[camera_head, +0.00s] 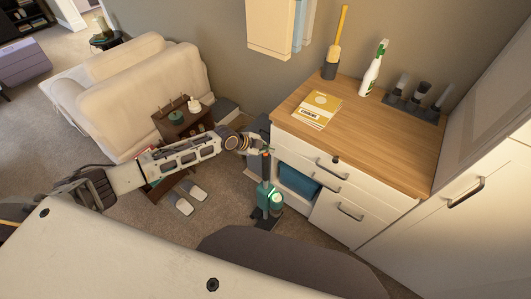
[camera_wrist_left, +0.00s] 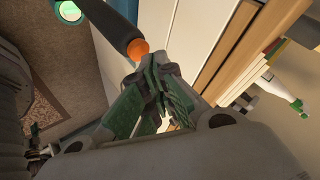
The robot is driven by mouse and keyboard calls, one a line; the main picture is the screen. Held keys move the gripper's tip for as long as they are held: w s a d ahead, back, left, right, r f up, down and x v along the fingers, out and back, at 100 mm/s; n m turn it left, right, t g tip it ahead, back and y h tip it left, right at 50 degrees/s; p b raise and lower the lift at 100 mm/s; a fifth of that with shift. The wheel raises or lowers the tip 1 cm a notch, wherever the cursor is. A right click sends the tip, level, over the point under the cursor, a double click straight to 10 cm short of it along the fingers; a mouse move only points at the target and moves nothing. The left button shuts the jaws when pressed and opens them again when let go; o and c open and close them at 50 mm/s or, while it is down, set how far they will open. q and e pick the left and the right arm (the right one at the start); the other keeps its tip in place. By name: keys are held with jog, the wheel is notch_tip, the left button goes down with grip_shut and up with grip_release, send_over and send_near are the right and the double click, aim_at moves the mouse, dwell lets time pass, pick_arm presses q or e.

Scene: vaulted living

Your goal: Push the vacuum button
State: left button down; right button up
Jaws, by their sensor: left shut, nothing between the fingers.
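The vacuum (camera_head: 268,197) is a teal upright stick with a dark handle, standing on the carpet in front of the white cabinet. In the left wrist view its dark handle (camera_wrist_left: 116,27) ends in an orange part (camera_wrist_left: 138,49), which looks like the button. My left gripper (camera_head: 266,149) reaches in from the left to the top of the handle. In the left wrist view its green fingers (camera_wrist_left: 152,72) are shut and empty, with the tips close to the orange end. I cannot tell whether they touch it. My right gripper is not in view.
The white cabinet with a wooden top (camera_head: 376,130) stands just right of the vacuum, with a spray bottle (camera_head: 373,68) and yellow booklet (camera_head: 317,110) on it. A small dark side table (camera_head: 181,127), slippers (camera_head: 185,200) and a cream sofa (camera_head: 140,95) are at left. A dark rounded shape (camera_head: 290,265) is in front.

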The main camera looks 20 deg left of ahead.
aim_at(266, 154)
pick_arm(q)
jog(key=shift+f, duration=0.2)
dwell(0.5)
jog(key=shift+f+b, duration=0.3)
jog(key=shift+b, duration=0.15)
jog(key=shift+r, duration=0.1)
jog(key=shift+r+p, duration=0.3)
jog(key=shift+r, duration=0.15)
dwell(0.4)
jog(key=shift+r+p, duration=2.15)
jog(key=shift+r, duration=0.8)
jog(key=shift+a, duration=0.1)
